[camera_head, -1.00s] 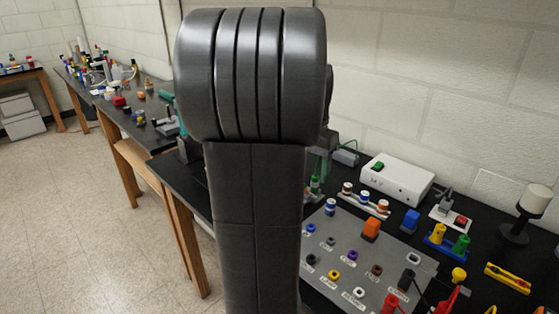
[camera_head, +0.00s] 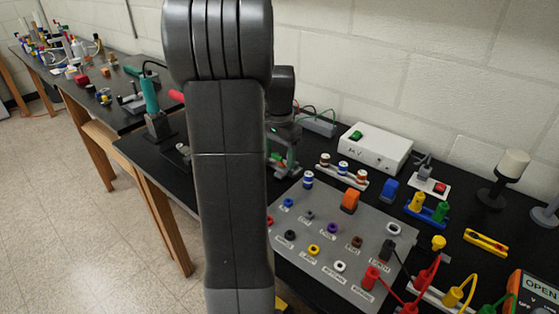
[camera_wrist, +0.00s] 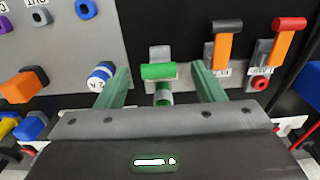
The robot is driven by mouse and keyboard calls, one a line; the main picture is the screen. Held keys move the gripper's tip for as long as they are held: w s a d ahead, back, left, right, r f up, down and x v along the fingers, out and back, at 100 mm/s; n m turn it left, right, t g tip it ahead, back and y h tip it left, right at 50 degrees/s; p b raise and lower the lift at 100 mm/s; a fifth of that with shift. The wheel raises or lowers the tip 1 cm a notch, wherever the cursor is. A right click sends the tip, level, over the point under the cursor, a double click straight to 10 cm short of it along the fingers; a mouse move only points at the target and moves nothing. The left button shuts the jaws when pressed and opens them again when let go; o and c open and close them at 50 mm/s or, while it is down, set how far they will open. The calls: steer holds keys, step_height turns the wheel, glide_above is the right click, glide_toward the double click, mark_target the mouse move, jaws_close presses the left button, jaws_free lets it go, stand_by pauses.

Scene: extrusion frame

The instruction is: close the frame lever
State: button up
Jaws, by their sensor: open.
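My gripper (camera_wrist: 160,70) is open, with its two green fingers spread in the wrist view. A lever with a green crossbar handle (camera_wrist: 158,72) on a pale metal bracket lies between the fingertips; I cannot tell whether they touch it. To its right are two levers with orange stems, one with a black handle (camera_wrist: 227,27) and one with a red handle (camera_wrist: 289,24). Their small labels are not clearly readable, so I cannot tell which one is the frame lever. In the head view my gripper (camera_head: 284,162) shows only partly behind my arm, at the back of the bench.
A grey panel (camera_head: 325,215) with coloured sockets and an orange block (camera_head: 350,201) fills the bench front. A white power box (camera_head: 375,147) stands near the wall. In the wrist view a blue-and-white spool (camera_wrist: 100,75) is close to the left finger. Red cables run at lower right.

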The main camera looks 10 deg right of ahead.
steer(key=shift+f, duration=1)
steer(key=c, duration=0.9)
steer(key=shift+c, duration=0.2)
